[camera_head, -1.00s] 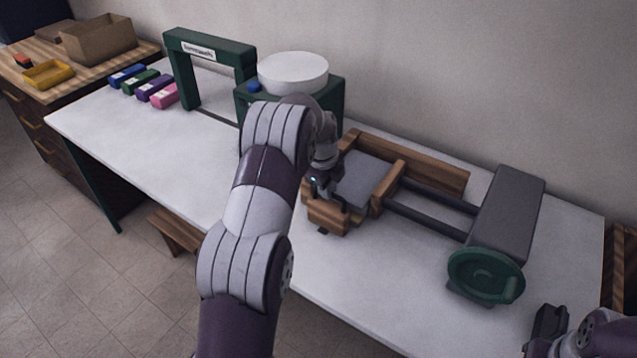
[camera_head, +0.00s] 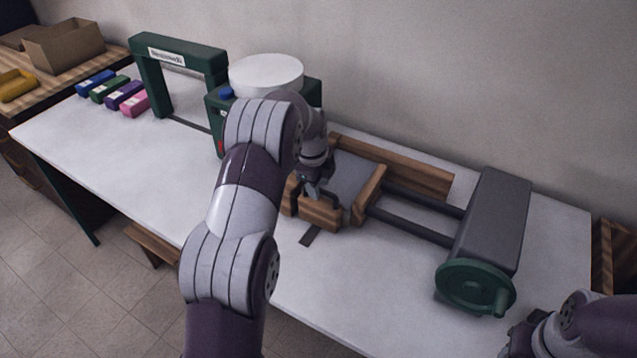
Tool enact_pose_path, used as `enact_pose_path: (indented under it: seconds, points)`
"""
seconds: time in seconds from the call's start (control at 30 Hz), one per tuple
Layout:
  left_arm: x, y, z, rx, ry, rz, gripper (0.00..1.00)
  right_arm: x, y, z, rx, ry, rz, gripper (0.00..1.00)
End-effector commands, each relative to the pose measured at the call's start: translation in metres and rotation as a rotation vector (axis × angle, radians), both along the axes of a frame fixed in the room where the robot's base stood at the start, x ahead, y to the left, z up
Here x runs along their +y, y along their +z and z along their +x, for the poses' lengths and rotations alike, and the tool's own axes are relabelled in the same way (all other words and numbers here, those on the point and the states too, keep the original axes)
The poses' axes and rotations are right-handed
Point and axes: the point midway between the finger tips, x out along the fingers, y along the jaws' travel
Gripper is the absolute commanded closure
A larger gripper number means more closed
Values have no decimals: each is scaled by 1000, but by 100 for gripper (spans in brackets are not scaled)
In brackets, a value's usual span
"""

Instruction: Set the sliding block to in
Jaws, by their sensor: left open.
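The sliding block (camera_head: 320,214) is a wooden block at the front of a wooden fixture with a grey plate (camera_head: 345,178), on the white table. A short dark strip (camera_head: 311,236) shows on the table in front of the block. My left gripper (camera_head: 312,190) is open and points down just behind the block; whether it touches it is unclear, and my arm hides part of the fixture's left side. My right gripper (camera_head: 518,338) is at the bottom right, well apart from the block, and its fingers are hard to make out.
A grey housing with a green handwheel (camera_head: 475,288) joins the fixture by dark rods. Behind my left arm stand a green box with a white round top (camera_head: 266,74) and a green arch (camera_head: 180,68). Several coloured boxes (camera_head: 110,92) lie at left.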

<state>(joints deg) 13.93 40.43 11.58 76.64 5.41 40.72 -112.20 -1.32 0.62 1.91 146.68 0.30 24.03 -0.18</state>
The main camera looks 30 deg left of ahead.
Motion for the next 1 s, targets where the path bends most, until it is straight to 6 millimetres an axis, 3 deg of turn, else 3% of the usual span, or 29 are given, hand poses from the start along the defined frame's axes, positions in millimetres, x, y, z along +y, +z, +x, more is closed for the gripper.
enact_pose_path:
  seconds: [0.17,0.43,0.5,0.63,1.0]
  points:
    - [1,27,-5,-5,0,2,60,0,-5,0,0,0,0,57]
    - [2,97,-18,-5,1,1,60,0,-12,0,0,0,0,57]
    - [2,116,-21,-2,1,1,60,0,2,0,1,0,0,57]
    - [2,125,-24,-1,0,1,60,0,7,0,-1,0,0,57]
    - [2,124,-24,-1,0,1,60,0,5,0,0,0,0,57]
